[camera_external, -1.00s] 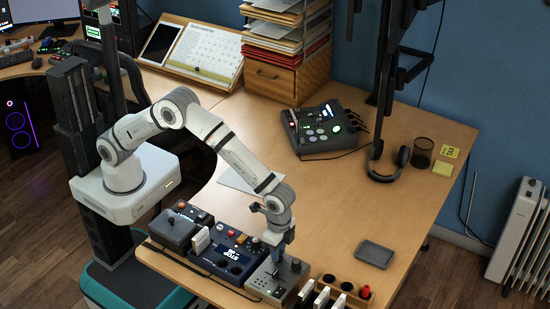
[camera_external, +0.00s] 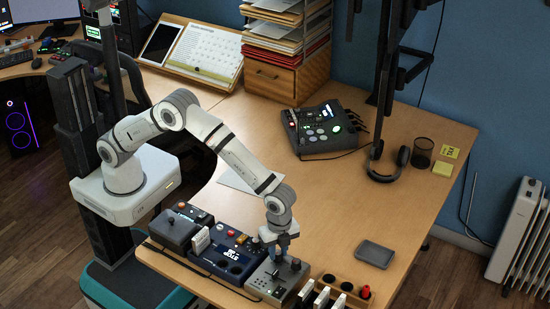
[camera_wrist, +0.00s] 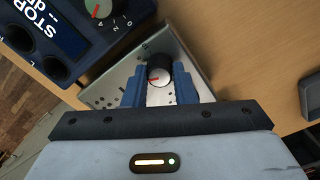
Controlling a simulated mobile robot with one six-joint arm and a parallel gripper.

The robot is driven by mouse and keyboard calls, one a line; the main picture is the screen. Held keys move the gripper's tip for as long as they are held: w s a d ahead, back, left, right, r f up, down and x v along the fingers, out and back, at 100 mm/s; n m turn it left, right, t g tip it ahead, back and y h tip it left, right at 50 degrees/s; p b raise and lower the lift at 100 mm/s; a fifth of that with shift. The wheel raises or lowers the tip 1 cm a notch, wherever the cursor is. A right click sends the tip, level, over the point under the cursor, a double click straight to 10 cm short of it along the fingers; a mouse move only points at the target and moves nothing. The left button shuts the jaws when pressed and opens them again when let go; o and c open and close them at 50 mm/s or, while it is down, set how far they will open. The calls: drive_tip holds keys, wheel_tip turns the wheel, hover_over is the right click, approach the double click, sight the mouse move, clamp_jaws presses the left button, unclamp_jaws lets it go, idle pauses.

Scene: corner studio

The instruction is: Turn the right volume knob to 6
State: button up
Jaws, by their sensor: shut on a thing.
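A dark round knob with a pale rim and a red pointer mark (camera_wrist: 158,76) stands on a grey metal control box (camera_wrist: 110,92). My gripper (camera_wrist: 158,80) has its blue fingers on either side of the knob, shut on it. In the external view the same grey box (camera_external: 262,288) sits near the table's front edge, with my gripper (camera_external: 279,249) over its back part. Another dark knob (camera_external: 296,263) shows right of my gripper on that box.
Left of the grey box is a blue box with a STOP display (camera_external: 229,251); its numbered dial (camera_wrist: 98,8) shows in the wrist view. A grey tray (camera_external: 375,254) lies to the right. A wooden holder (camera_external: 345,288) stands close at the front right.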

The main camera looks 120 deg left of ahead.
sight(279, 253)
idle(0.3)
drive_tip(key=o, duration=1)
drive_tip(key=shift+r, duration=0.1)
wheel_tip(279, 253, up, 8)
drive_tip(key=shift+a+f, duration=0.1)
drive_tip(key=shift+f, duration=0.05)
